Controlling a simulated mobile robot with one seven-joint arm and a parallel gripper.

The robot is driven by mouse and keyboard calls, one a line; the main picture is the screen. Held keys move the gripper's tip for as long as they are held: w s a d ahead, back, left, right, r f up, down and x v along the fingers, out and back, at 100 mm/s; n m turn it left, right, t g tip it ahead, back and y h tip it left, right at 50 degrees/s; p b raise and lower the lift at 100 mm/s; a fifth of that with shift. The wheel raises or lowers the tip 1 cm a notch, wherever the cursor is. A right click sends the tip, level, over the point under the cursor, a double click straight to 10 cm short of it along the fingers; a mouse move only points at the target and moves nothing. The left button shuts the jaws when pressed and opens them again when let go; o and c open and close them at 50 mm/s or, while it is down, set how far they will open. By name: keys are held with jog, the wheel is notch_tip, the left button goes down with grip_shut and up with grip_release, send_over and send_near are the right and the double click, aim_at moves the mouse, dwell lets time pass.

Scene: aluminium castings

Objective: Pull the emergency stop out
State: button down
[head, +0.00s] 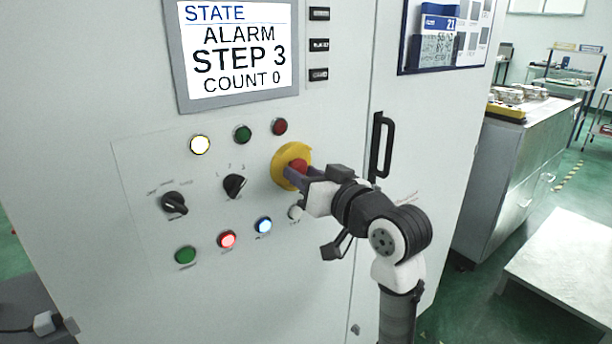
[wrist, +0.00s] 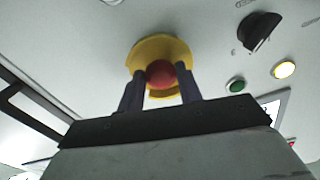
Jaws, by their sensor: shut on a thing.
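The emergency stop is a red mushroom button (head: 299,169) on a round yellow plate (head: 288,160), on the front of a white machine cabinet. My gripper (head: 293,174) reaches it from the lower right, with its fingers on either side of the red head, shut on it. In the wrist view the red button (wrist: 161,73) shows between my two dark fingers, in front of the yellow plate (wrist: 160,48). The fingers partly hide the button in the head view. I cannot tell whether the button is pressed in or out.
A screen (head: 238,50) reads STATE ALARM, STEP 3, COUNT 0. A lit yellow lamp (head: 200,145), a black selector switch (head: 235,185), and a lit red button (head: 228,240) are left of my gripper.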

jog(key=shift+s+d, duration=0.4)
jog(key=shift+s, duration=0.2)
jog(key=c, duration=0.9)
grip_release()
jog(key=shift+c, duration=0.2)
jog(key=shift+s+d, duration=0.1)
jog(key=shift+d, duration=0.05)
jog(key=b+v, duration=0.4)
jog(key=v, duration=0.9)
jog(key=shift+s+d, duration=0.2)
jog(key=shift+s, duration=0.1)
